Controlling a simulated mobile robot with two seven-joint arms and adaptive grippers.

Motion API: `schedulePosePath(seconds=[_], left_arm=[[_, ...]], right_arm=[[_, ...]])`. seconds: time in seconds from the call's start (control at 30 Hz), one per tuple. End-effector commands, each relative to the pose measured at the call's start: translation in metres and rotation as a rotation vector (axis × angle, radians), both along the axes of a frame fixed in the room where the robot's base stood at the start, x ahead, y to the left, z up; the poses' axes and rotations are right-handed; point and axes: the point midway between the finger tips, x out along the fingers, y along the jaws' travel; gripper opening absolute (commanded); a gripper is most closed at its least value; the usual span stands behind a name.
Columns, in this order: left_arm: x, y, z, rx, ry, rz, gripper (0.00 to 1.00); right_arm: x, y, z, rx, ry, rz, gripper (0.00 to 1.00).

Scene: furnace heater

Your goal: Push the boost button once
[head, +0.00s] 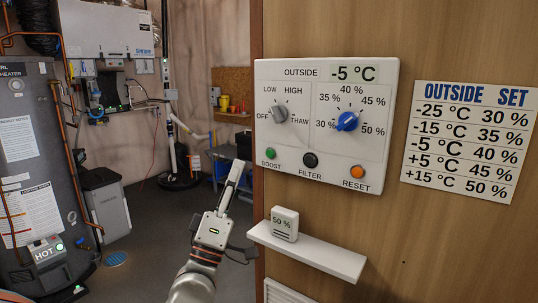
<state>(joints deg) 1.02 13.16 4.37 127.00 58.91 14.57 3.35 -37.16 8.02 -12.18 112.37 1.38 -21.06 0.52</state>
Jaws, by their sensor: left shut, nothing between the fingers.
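The green boost button (270,153) is at the lower left of the white control panel (325,85), with the label BOOST under it. The panel is on the wooden wall. My left gripper (235,170) is shut and empty. In the head view it appears to the left of the panel and slightly below the boost button, with a visible gap to the button. Its fingers point up. The black filter button (310,160) and the orange reset button (357,172) are to the right of the boost button. My right gripper is not in view.
A grey knob (278,114) and a blue knob (347,121) are on the panel. A white shelf (310,252) with a small 50 % meter (284,223) juts out below. A settings chart (468,140) hangs at right. A grey tank (35,160) stands at left.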

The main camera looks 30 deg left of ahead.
Motion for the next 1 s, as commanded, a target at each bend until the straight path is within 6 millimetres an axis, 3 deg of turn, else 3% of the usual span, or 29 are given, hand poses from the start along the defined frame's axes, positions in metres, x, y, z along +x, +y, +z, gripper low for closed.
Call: schedulePosePath(seconds=[0.27,0.63,1.0], left_arm=[[0.014,-0.001,-0.001,0.001,0.0,0.001,0.0],[0.062,-0.005,-0.003,0.0,0.002,0.0,0.0],[0.087,-0.007,0.0,0.001,0.001,0.0,0.0]], right_arm=[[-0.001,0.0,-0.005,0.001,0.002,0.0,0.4],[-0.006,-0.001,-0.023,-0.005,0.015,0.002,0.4],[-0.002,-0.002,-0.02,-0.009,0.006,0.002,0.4]])
